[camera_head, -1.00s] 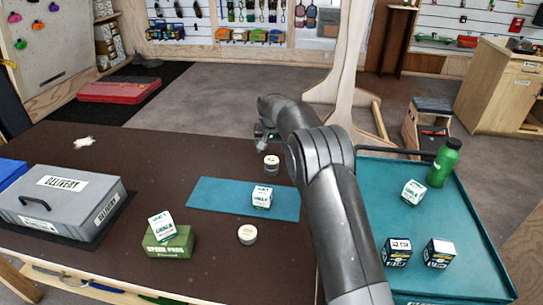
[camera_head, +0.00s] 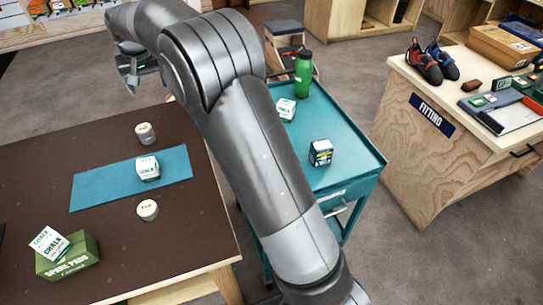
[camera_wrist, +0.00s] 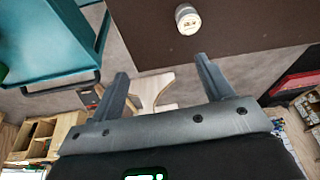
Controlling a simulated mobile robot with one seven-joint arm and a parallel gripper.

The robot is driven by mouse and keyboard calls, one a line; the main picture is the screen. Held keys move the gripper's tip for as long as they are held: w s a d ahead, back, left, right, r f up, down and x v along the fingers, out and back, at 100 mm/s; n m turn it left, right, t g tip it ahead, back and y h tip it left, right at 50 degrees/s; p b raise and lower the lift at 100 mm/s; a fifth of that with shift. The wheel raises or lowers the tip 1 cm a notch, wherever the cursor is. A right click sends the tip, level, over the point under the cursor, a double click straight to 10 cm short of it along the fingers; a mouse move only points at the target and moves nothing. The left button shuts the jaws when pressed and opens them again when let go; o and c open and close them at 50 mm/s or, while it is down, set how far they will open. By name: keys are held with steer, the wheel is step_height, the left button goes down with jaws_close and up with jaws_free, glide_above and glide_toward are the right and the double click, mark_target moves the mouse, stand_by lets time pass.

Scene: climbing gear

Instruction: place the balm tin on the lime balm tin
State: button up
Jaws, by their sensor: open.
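Two small round pale tins stand on the dark table. The far tin (camera_head: 145,133) is behind the teal mat, and the near tin (camera_head: 148,210) is in front of it. Their label colours are too small to tell which is the lime balm tin. My gripper (camera_head: 130,75) is open and empty, above and beyond the table's far edge in the head view. In the wrist view my gripper (camera_wrist: 162,66) has its fingers spread with nothing between them. One tin (camera_wrist: 187,18) shows near the table edge there, ahead of the fingers and apart from them.
A white chalk block (camera_head: 148,168) stands on the teal mat (camera_head: 88,190) between the tins. Another chalk box (camera_head: 48,243) leans on a green spare pads box (camera_head: 68,262). A teal cart (camera_head: 350,160) holding a green bottle (camera_head: 303,75) and boxes stands right of the table, partly behind my arm.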

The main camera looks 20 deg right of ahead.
steer(key=s+d+r+t, duration=0.1)
steer(key=s+d+r, duration=0.5)
steer(key=s, duration=0.4)
steer(key=s+d+r, duration=0.4)
steer(key=s+d, duration=0.5)
steer(key=s, duration=0.1)
steer(key=s+d+f, duration=0.2)
steer(key=s, duration=0.5)
steer(key=s+d+f, duration=0.2)
steer(key=s, duration=0.6)
steer(key=s+d+f+m+t, duration=0.1)
steer(key=s+d+f, duration=0.1)
steer(key=s, duration=0.5)
steer(key=shift+s+d+f+h, duration=0.25)
steer(key=shift+s+d+h, duration=0.05)
steer(key=shift+s+d, duration=0.1)
